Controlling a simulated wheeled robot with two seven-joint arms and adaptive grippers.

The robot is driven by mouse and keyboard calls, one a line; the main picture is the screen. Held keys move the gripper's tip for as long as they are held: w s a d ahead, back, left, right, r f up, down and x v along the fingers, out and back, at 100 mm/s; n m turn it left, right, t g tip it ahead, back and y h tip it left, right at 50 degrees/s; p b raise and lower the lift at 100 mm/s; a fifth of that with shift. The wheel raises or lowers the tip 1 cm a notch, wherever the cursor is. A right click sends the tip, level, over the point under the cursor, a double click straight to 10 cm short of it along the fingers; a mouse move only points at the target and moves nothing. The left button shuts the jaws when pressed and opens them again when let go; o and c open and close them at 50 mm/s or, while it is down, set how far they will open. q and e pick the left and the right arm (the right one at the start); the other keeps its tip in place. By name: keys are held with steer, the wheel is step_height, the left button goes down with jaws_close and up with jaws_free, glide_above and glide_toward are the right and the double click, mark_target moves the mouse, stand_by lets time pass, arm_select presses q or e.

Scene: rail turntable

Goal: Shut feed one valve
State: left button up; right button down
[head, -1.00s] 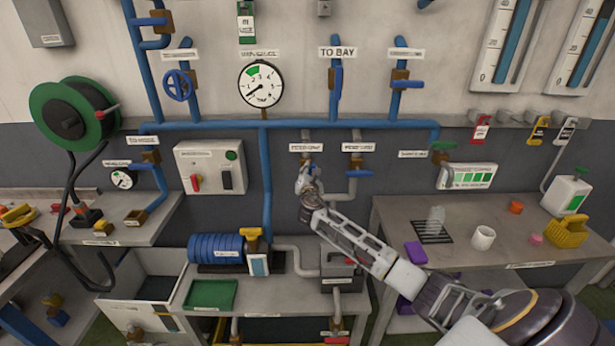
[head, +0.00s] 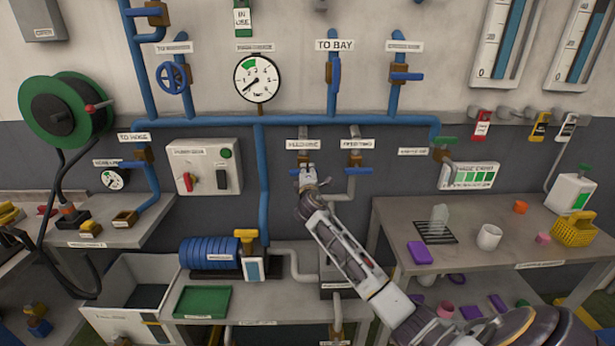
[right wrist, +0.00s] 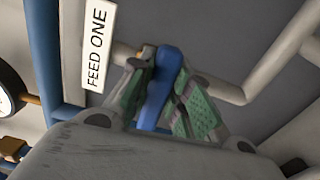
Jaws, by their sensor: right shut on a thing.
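The feed one valve hangs under the "FEED ONE" label (right wrist: 95,45) on a grey pipe; the label also shows in the head view (head: 303,144). Its blue lever (right wrist: 158,88) lies between the green-padded fingers of my right gripper (right wrist: 163,90), which is shut on it. In the head view my right gripper (head: 308,179) covers most of this valve, and only a bit of blue shows beside it, so the lever's angle is hard to tell there. My left gripper is not in view.
The neighbouring valve's blue lever (head: 360,171) lies level just right of my right gripper. A pressure gauge (head: 259,78) and blue pipes are on the wall. A blue pump (head: 211,252) stands below left; a table (head: 480,265) with small items stands right.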

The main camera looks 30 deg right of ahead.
steer(key=shift+f+m, duration=0.15)
steer(key=shift+m, duration=0.25)
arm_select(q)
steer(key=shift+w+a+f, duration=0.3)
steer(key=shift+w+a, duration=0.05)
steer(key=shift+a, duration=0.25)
arm_select(e)
steer(key=c, duration=1.3)
jaws_free()
steer(key=shift+s+a, duration=0.1)
steer(key=shift+s, duration=0.05)
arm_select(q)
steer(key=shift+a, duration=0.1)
arm_select(e)
steer(key=shift+v, duration=5.85)
steer(key=shift+s, duration=0.1)
